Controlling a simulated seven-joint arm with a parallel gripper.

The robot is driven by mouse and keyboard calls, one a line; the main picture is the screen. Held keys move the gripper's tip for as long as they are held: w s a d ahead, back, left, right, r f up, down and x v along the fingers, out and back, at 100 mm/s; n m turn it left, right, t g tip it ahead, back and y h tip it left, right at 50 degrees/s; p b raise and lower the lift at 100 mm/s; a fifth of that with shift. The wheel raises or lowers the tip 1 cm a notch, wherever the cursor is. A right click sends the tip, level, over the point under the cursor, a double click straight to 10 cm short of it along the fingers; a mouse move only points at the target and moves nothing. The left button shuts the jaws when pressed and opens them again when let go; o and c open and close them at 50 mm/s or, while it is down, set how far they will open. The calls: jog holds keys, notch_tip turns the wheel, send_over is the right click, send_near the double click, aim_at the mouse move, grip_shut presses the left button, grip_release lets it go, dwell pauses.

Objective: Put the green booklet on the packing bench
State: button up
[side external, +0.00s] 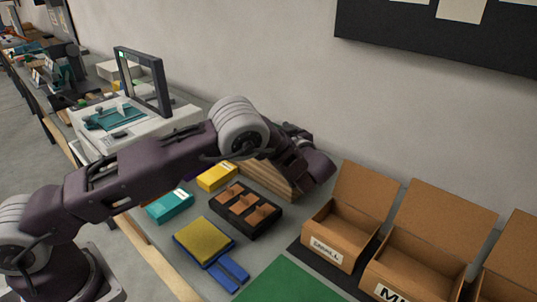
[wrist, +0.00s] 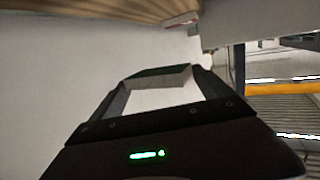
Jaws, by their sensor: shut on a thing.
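My gripper (wrist: 160,88) is shut on a thin piece with a dark green face and a pale grey edge, which looks like the green booklet (wrist: 158,75). It sits between the two fingertips in the wrist view. In the side external view the end of my arm is over the wooden slatted block (side external: 266,181), near the wall; the fingers and the booklet are hidden there. The grey bench top (side external: 185,243) runs under the arm. I cannot tell which part is the packing bench.
Open cardboard boxes (side external: 340,232) stand at right. A black divided tray (side external: 243,222), a yellow pad on a blue holder (side external: 205,240), a teal box (side external: 168,207) and a yellow box (side external: 217,177) lie mid-bench. A green mat (side external: 288,283) is at front. A white framed machine (side external: 125,122) stands behind.

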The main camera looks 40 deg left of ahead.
jog(key=s+d+m+t+h, duration=0.2)
jog(key=s+d+m+t, duration=0.15)
jog(key=s, duration=1.55)
jog(key=w+a+n+g, duration=0.1)
jog(key=w, duration=0.5)
jog(key=w+a+n+g+y, duration=0.1)
jog(key=w, duration=0.5)
jog(key=w+a+n+g+y, duration=0.1)
jog(key=w, duration=0.5)
jog(key=shift+w+r, duration=0.25)
jog(key=shift+r, duration=0.05)
jog(key=shift+w+a+r+n+g, duration=0.2)
jog(key=shift+w+a+n+g, duration=0.05)
jog(key=shift+w+a, duration=0.1)
notch_tip(320, 180, down, 10)
jog(key=shift+d+r, duration=0.1)
jog(key=shift+r, duration=0.1)
jog(key=shift+f, duration=0.15)
